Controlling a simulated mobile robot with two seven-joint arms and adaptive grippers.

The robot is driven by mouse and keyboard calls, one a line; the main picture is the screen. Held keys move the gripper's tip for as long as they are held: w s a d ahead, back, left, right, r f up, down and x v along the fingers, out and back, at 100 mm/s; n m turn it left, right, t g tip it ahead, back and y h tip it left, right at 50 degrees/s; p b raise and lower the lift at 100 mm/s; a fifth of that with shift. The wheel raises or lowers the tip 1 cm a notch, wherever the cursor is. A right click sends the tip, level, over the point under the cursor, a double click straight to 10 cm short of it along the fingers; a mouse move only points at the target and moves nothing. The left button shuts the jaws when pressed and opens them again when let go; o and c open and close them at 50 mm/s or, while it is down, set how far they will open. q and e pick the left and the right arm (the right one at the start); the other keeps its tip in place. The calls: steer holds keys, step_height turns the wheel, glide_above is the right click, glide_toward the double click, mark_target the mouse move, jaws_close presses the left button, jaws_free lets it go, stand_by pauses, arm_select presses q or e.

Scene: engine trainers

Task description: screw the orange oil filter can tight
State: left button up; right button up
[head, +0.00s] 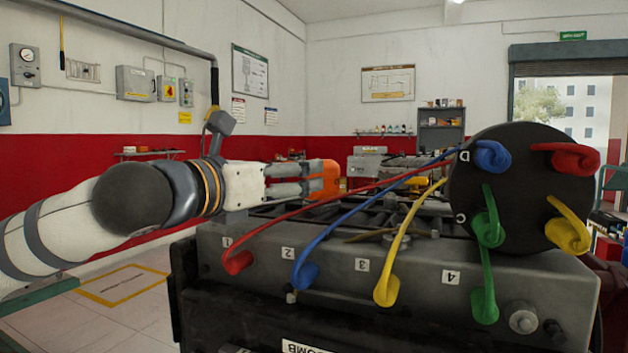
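The orange oil filter can (330,177) shows at the far left side of the engine block, in the middle of the head view. My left arm comes in from the left, and its gripper (312,178) points right with its fingertips at the can, overlapping its left part. Whether the fingers press on the can or only stand around it cannot be told from here. The can's lower end and its seat on the engine are hidden behind the fingers and the engine. My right gripper is not in view.
The grey engine block (330,262) fills the foreground, with numbered red, blue, yellow and green leads running to a black round cap (520,205) at right. The red lead (350,197) passes close below the can. Open floor (115,310) lies at lower left.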

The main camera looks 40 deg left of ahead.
arm_select(q)
steer(key=shift+w+a+f, duration=0.2)
steer(key=shift+a+f, duration=0.05)
steer(key=shift+a, duration=0.1)
steer(key=w, duration=1.1)
steer(key=shift+w+a+r+b, duration=0.1)
steer(key=shift+w+a+b, duration=0.05)
steer(key=shift+a+b, duration=0.25)
steer(key=c, duration=1.2)
